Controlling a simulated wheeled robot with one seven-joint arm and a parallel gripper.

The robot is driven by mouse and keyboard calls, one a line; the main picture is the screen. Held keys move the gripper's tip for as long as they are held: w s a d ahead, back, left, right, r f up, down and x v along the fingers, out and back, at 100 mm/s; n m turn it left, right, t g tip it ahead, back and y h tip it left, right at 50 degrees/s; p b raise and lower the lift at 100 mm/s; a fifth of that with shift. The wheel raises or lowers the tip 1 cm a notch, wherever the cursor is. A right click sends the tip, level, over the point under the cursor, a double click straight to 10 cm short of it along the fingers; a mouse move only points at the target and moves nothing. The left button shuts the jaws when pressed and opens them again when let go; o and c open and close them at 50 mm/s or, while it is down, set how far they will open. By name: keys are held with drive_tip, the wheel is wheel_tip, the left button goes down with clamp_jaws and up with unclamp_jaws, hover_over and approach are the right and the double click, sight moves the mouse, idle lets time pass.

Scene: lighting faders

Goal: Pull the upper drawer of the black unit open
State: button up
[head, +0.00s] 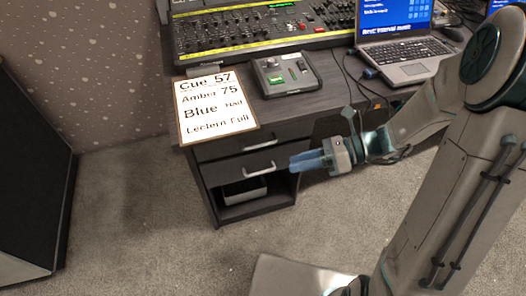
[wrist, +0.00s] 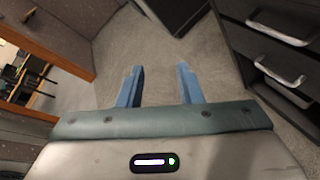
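The black unit (head: 210,176) stands under the desk's left end, with two drawers above an open shelf. The upper drawer (head: 222,148) has a silver handle (head: 262,145) and looks shut. That upper handle also shows in the wrist view (wrist: 278,35), at the upper right. The lower drawer (head: 226,171) has its own handle (head: 259,169), also seen in the wrist view (wrist: 280,73). My gripper (head: 294,162) is to the right of the handles in the head view, apart from them. Its blue fingers are spread and empty in the wrist view (wrist: 160,80).
A grey box (head: 243,191) sits in the open shelf. On the desk are a cue sheet (head: 214,107), a small control box (head: 283,74), a lighting console (head: 262,30) and a laptop (head: 400,45). A dark cabinet (head: 35,180) stands at left. Carpet (head: 150,215) between is clear.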

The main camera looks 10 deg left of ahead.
drive_tip(key=w+a+f+m+t+y+b, duration=0.1)
drive_tip(key=w+f+m+t+y+b, duration=0.2)
drive_tip(key=f+m, duration=0.4)
drive_tip(key=m+t+y+b, duration=0.2)
drive_tip(key=m+t+b, duration=0.35)
drive_tip(key=m, duration=0.35)
approach(261, 145)
drive_tip(key=b+x, duration=0.1)
drive_tip(key=x, duration=0.2)
drive_tip(key=b+x, duration=0.1)
drive_tip(key=x, duration=0.2)
drive_tip(key=b+x, duration=0.1)
drive_tip(key=x, duration=0.3)
drive_tip(key=shift+w+f, duration=0.2)
drive_tip(key=shift+f, duration=0.05)
clamp_jaws()
